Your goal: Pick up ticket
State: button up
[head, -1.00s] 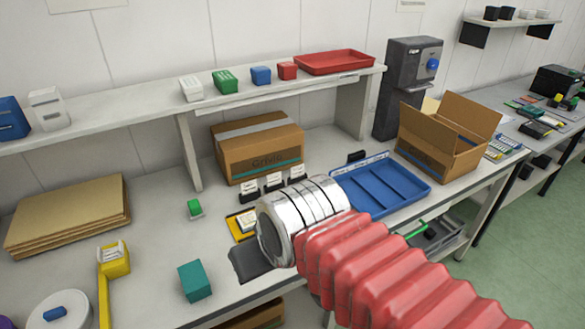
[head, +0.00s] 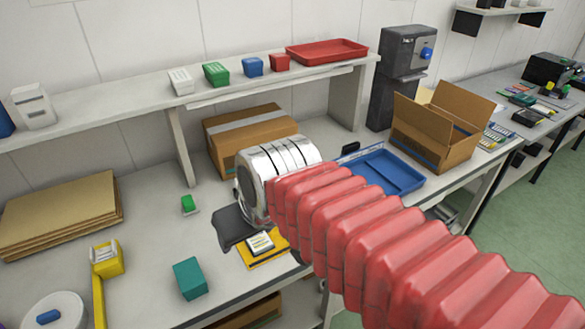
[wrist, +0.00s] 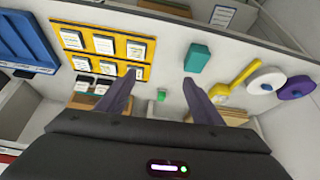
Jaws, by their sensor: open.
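I cannot tell for sure which thing is the ticket. White cards or labels lie in rows on a yellow board (wrist: 67,57); a corner of this board (head: 262,262) shows beside my arm in the head view. Several dark holders with white tops (wrist: 104,86) stand beside the board in the wrist view; my arm hides them in the head view. A white printed sheet (wrist: 221,16) shows at the top of the wrist view. My gripper (wrist: 159,79) is open and empty above the bench, its fingers apart. A small green block (wrist: 161,95) shows between them, below.
A teal box (head: 190,278) stands near the bench's front edge. A blue tray (head: 405,181) and an open carton (head: 436,135) are to the right. A closed carton (head: 226,131) stands behind my arm, under the shelf. Flat cardboard (head: 60,210) lies left.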

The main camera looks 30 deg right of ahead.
jog(key=shift+o, duration=0.4)
jog(key=w+d+r, duration=0.1)
jog(key=w+d, duration=0.4)
jog(key=w, duration=0.5)
jog(key=w+d+f, duration=0.5)
jog(key=w+d, duration=0.3)
jog(key=d, duration=0.4)
jog(key=w+d+f+t, duration=0.1)
jog(key=w+d+f, duration=0.3)
jog(key=w+d, duration=0.5)
jog(key=d, duration=0.4)
jog(key=shift+w+d+f+m, duration=0.25)
jog(key=shift+d+f+m, duration=0.05)
jog(key=shift+f, duration=0.1)
jog(key=x, duration=0.8)
jog(key=shift+d+f, duration=0.1)
jog(key=shift+f, duration=0.05)
jog(key=shift+w+f, duration=0.15)
